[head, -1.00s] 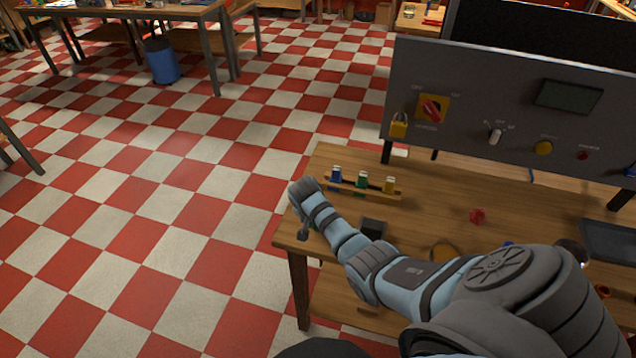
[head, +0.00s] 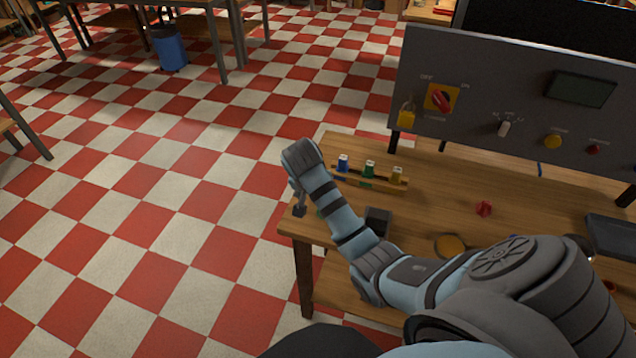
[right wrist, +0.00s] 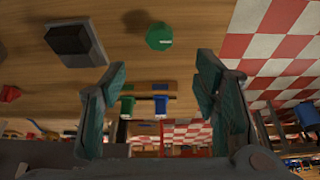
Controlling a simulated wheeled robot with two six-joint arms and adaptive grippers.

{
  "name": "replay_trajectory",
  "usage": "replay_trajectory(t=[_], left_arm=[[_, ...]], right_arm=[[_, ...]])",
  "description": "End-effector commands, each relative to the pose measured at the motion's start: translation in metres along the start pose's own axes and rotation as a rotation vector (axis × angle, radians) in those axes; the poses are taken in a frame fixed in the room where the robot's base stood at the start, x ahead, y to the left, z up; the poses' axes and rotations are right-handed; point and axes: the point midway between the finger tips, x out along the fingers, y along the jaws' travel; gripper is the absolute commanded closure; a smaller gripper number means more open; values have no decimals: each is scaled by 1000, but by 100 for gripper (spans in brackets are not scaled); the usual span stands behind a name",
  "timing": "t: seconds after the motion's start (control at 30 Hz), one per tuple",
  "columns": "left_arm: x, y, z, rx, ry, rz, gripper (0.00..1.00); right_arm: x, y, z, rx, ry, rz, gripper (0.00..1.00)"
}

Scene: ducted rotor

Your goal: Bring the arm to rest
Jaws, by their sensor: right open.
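My right arm reaches in from the lower right of the head view, with its wrist over the table's left end. My right gripper (head: 299,209) hangs there, small and partly hidden behind the wrist. In the right wrist view its two fingers (right wrist: 162,66) are wide apart with nothing between them. My left gripper is not in view.
A green round piece (right wrist: 159,36) lies near the gripper. A grey panel (head: 480,95) stands behind.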

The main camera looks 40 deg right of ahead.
Motion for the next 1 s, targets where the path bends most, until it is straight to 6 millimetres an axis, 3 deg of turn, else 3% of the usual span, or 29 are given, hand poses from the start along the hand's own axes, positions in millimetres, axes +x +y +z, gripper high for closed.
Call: replay_trajectory(t=[0.13,0.63,0.73,0.83,1.0], left_arm=[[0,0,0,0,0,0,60],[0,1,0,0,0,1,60],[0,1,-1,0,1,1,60],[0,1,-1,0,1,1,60],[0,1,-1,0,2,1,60]], right_arm=[[-10,0,0,1,0,0,44],[-7,3,4,-17,-2,-2,44],[4,18,30,-126,-10,-22,44],[15,45,70,-304,-19,-60,44],[12,94,135,-605,-28,-140,44]])
